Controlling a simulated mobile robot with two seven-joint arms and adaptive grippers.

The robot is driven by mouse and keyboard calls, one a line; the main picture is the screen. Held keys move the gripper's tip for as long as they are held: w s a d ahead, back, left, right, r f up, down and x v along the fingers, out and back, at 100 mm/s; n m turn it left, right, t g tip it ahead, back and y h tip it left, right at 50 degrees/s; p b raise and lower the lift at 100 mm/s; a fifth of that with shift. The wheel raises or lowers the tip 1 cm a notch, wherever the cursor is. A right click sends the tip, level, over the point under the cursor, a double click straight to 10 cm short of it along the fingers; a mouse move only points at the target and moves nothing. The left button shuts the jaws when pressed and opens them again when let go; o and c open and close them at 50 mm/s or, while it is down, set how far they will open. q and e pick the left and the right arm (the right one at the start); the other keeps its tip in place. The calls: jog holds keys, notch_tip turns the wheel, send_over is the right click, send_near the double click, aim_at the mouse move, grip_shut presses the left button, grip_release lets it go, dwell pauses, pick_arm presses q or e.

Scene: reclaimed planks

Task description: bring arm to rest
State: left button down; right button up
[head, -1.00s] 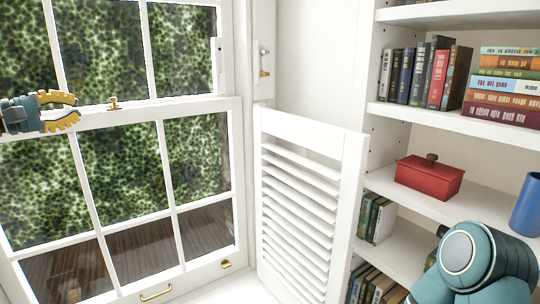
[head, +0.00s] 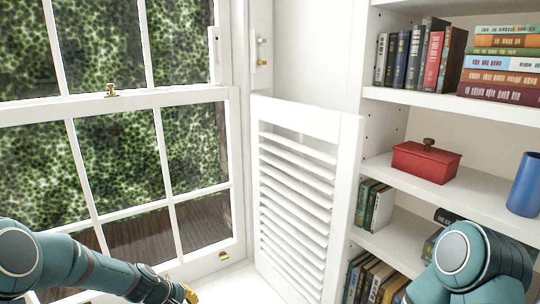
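My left arm comes in from the lower left. Its gripper (head: 190,294) is at the bottom edge, in front of the lower part of the window (head: 120,160). Only a small yellow part of that gripper shows, so its fingers cannot be made out. My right arm (head: 470,262) shows at the lower right as a teal joint in front of the bookshelf. My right gripper is out of the frame.
A white louvred shutter (head: 300,190) stands open between window and bookshelf. The shelves hold books (head: 420,58), a red lidded box (head: 426,162) and a blue cup (head: 524,185).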

pick_arm(q)
jog(key=s+d+f+m+g+b, duration=0.1)
jog(key=s+d+f+m, duration=0.2)
jog(key=s+d+f, duration=0.3)
jog(key=s+d+f+m+g+b, duration=0.1)
jog(key=s+d+f+m, duration=0.3)
jog(key=s, duration=1.3)
notch_tip(320, 180, down, 4)
jog(key=d, duration=0.2)
jog(key=shift+s+d+m+g, duration=0.25)
jog(key=shift+d+m+g, duration=0.05)
jog(key=shift+d, duration=0.1)
